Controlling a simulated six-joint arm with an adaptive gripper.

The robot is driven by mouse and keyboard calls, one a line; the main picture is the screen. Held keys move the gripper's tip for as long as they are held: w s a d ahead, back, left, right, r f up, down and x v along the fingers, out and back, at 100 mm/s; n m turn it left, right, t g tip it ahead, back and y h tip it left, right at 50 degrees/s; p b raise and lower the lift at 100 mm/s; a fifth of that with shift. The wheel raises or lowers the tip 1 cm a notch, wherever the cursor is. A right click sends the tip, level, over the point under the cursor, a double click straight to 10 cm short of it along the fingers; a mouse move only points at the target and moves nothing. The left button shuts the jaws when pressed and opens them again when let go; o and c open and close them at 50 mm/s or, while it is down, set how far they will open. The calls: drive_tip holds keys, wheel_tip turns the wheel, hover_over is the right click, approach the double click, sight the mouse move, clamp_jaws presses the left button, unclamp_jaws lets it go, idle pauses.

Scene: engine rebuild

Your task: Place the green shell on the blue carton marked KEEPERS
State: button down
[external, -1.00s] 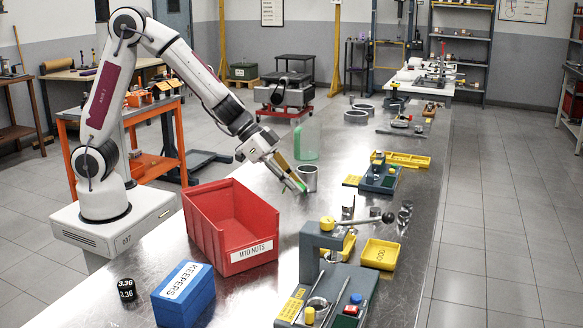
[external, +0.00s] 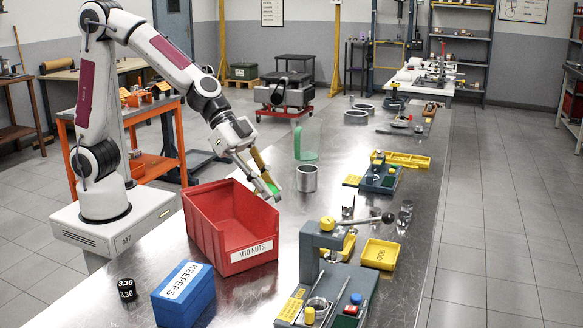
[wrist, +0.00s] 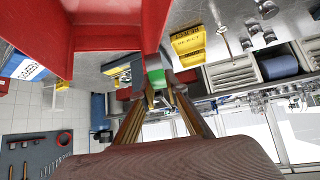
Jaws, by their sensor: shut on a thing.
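The green shell (external: 272,189) is a small green piece between the fingertips of my gripper (external: 270,191). It also shows in the wrist view (wrist: 155,77), partly covered by the fingers. My gripper is shut on it and holds it beside the back right corner of the red bin, left of a grey metal cylinder. The blue carton marked KEEPERS (external: 184,296) stands at the front left of the metal bench, with its white label on top. Nothing rests on it. In the wrist view part of the blue carton (wrist: 22,65) shows at the left edge.
The red M10 NUTS bin (external: 240,256) stands between my gripper and the blue carton. The grey cylinder (external: 307,180) is close to my gripper. A black 3.36 block (external: 126,290) is left of the carton. A press fixture (external: 325,255) stands to the right.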

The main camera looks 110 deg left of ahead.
drive_tip(key=s+d+f, duration=0.4)
drive_tip(key=d+f, duration=0.1)
drive_tip(key=d, duration=0.3)
drive_tip(key=shift+s+f+m+h, duration=0.3)
drive_tip(key=shift+s+m, duration=0.05)
drive_tip(key=shift+m, duration=0.05)
idle(0.5)
drive_tip(key=shift+d, duration=0.1)
drive_tip(key=shift+d, duration=0.1)
idle(0.7)
drive_tip(key=w+d+r+n+y, duration=0.1)
drive_tip(key=w+d+r, duration=0.2)
drive_tip(key=d+r, duration=0.25)
drive_tip(key=s+d+r+n, duration=0.1)
drive_tip(key=d+r, duration=0.1)
drive_tip(key=d, duration=0.4)
drive_tip(key=s+d+r+n+y, duration=0.1)
drive_tip(key=s+d+r, duration=0.1)
drive_tip(key=d, duration=0.5)
drive_tip(key=shift+s+d+r+y, duration=0.15)
drive_tip(key=shift+d+r+y, duration=0.05)
drive_tip(key=shift+y, duration=0.1)
drive_tip(key=shift+f, duration=0.1)
